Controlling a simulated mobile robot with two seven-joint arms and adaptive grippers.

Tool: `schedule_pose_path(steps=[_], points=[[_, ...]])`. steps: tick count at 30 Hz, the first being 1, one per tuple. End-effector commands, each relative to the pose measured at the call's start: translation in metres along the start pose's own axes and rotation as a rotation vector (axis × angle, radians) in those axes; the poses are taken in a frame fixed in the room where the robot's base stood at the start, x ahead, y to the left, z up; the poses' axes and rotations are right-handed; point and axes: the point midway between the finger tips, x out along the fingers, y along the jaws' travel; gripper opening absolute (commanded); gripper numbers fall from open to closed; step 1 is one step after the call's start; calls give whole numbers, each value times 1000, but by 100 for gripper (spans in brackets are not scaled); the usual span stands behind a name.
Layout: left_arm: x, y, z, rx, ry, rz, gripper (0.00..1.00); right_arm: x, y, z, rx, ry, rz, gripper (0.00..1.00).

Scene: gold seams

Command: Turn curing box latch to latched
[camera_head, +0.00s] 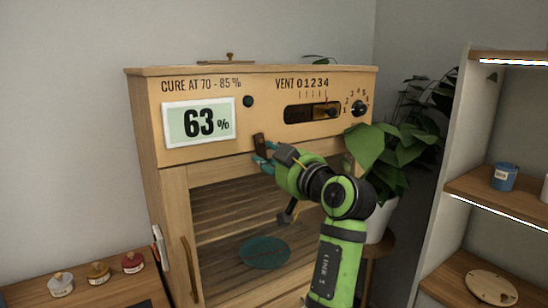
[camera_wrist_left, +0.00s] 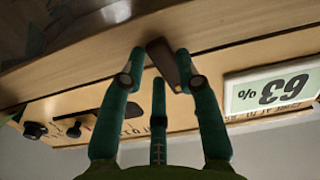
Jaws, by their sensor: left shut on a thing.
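The wooden curing box (camera_head: 300,88) stands in the middle of the head view, its glazed door (camera_head: 173,205) appearing closed. The latch (camera_head: 260,143) is a small dark brown bar at the seam above the door, nearly upright with a slight tilt. It also shows slanted in the left wrist view (camera_wrist_left: 162,60). My left gripper (camera_head: 264,157) has teal fingers at the latch and is shut on it. In the left wrist view the gripper's fingertips (camera_wrist_left: 160,68) sit around the latch, partly covering it. My right gripper is not in view.
A humidity display (camera_head: 198,122) reads 63%. A vent slider (camera_head: 313,112) and a dial (camera_head: 359,107) are on the panel. The door handle (camera_head: 188,270) is at lower left. A leafy plant (camera_head: 392,150) and shelves (camera_head: 500,190) stand at right. Small jars (camera_head: 97,272) sit at left.

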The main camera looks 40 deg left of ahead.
Motion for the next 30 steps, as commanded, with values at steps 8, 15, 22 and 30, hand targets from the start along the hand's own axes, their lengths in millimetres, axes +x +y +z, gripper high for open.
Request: schedule_pose_path(steps=[8, 15, 22, 30], points=[[0, -5, 0, 130, 1, -1, 0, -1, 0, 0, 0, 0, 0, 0], [0, -6, 0, 174, 1, 0, 0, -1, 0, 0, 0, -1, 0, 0], [0, -6, 0, 181, 2, 0, 0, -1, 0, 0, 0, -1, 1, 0], [0, -6, 0, 180, 2, -1, 57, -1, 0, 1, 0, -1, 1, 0]])
